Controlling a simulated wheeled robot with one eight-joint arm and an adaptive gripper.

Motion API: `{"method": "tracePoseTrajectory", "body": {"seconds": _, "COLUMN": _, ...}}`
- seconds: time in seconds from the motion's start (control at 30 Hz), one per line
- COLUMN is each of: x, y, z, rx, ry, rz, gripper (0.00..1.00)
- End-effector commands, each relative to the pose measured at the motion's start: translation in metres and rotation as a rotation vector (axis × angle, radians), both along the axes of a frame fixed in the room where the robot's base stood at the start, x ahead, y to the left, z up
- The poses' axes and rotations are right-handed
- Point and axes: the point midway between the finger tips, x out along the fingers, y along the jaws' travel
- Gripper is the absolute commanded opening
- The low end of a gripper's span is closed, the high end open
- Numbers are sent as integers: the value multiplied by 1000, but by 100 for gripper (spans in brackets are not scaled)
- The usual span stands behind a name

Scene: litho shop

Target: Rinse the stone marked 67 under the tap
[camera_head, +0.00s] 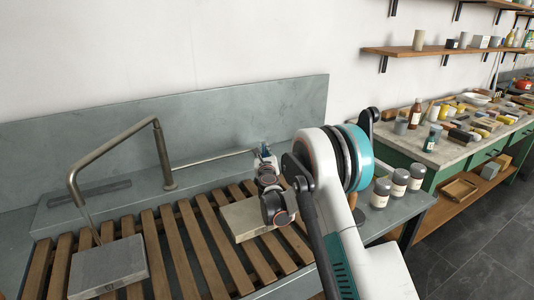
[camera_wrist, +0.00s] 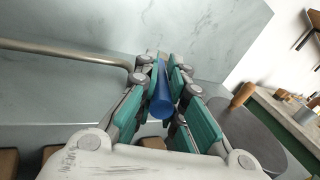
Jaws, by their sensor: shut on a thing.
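A grey stone slab (camera_head: 108,267) lies on the wooden slats at front left, below the bent tap (camera_head: 115,142). A thin line runs down from the spout end towards this slab; I cannot tell whether it is water. A paler stone slab (camera_head: 240,218) lies on the slats partly behind my gripper. My gripper (camera_head: 264,152) is shut on a blue handle at the right end of the tap's side pipe. The wrist view shows the blue handle (camera_wrist: 161,92) between my gripper's fingers (camera_wrist: 163,75).
The slatted rack (camera_head: 190,255) sits in a grey stone sink with a tall backsplash (camera_head: 200,105). Several grey jars (camera_head: 398,183) stand right of my arm. A green bench (camera_head: 436,152) crowded with bottles and blocks is at right, below wall shelves (camera_head: 440,50).

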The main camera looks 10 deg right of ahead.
Motion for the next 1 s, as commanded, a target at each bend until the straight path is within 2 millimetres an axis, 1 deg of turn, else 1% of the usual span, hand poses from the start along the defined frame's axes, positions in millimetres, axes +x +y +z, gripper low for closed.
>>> {"method": "tracePoseTrajectory", "body": {"seconds": 0.1, "x": 1, "y": 3, "z": 2, "rx": -2, "ry": -1, "rz": -20, "gripper": 0}}
{"method": "tracePoseTrajectory", "body": {"seconds": 0.4, "x": 1, "y": 3, "z": 3, "rx": -3, "ry": 0, "rz": -23, "gripper": 0}}
{"method": "tracePoseTrajectory", "body": {"seconds": 0.43, "x": 1, "y": 3, "z": 3, "rx": -3, "ry": 0, "rz": -23, "gripper": 14}}
{"method": "tracePoseTrajectory", "body": {"seconds": 0.47, "x": 1, "y": 3, "z": 3, "rx": -3, "ry": 0, "rz": -23, "gripper": 21}}
{"method": "tracePoseTrajectory", "body": {"seconds": 0.5, "x": 1, "y": 3, "z": 3, "rx": -3, "ry": 0, "rz": -23, "gripper": 30}}
{"method": "tracePoseTrajectory", "body": {"seconds": 0.53, "x": 1, "y": 3, "z": 3, "rx": -3, "ry": 0, "rz": -23, "gripper": 32}}
{"method": "tracePoseTrajectory", "body": {"seconds": 0.87, "x": 0, "y": 3, "z": 1, "rx": -2, "ry": 0, "rz": -24, "gripper": 32}}
{"method": "tracePoseTrajectory", "body": {"seconds": 1.0, "x": -9, "y": 4, "z": 1, "rx": -2, "ry": 0, "rz": -24, "gripper": 32}}
